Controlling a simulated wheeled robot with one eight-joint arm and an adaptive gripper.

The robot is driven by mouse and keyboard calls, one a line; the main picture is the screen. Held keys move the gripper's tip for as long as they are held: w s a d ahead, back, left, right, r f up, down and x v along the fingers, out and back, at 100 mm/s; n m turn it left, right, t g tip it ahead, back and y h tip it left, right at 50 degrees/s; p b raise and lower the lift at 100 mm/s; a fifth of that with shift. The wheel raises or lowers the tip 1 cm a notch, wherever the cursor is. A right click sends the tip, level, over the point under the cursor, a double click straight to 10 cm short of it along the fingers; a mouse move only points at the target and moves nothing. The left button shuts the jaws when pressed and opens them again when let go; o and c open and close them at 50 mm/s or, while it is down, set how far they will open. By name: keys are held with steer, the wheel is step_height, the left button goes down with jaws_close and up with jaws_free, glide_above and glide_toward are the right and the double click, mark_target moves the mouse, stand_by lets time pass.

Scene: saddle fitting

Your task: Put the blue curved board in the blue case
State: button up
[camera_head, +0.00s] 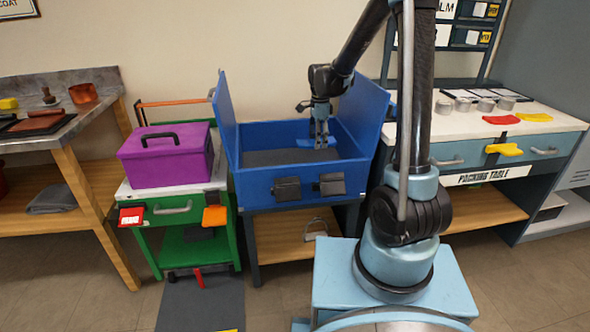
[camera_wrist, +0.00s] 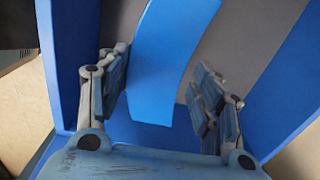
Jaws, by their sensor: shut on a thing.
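The blue case (camera_head: 256,186) stands open in the middle of the head view, with two raised flaps, dark latches on its front and a dark grey floor. The blue curved board (camera_wrist: 172,55) runs lengthwise between my fingers in the wrist view. It shows only as a small blue piece at my fingertips in the head view (camera_head: 303,143). My gripper (camera_head: 321,144) points down within the case's outline, towards the rear, shut on the board. The wrist view also shows my gripper (camera_wrist: 161,82) and a case wall (camera_wrist: 299,85). Whether the board touches the case floor cannot be told.
A purple toolbox (camera_head: 165,158) sits on a green cart (camera_head: 190,253) just left of the case. The packing table (camera_head: 545,117) stands at right, with tins and coloured pieces. The case's raised side flaps (camera_head: 362,110) flank my arm. The visible case floor is clear.

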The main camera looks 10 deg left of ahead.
steer(key=shift+w+d+f, duration=0.1)
steer(key=shift+d+f, duration=0.05)
steer(key=shift+f, duration=3.6)
steer(key=shift+d+f, duration=0.15)
steer(key=shift+f, duration=3.6)
steer(key=o, duration=1.1)
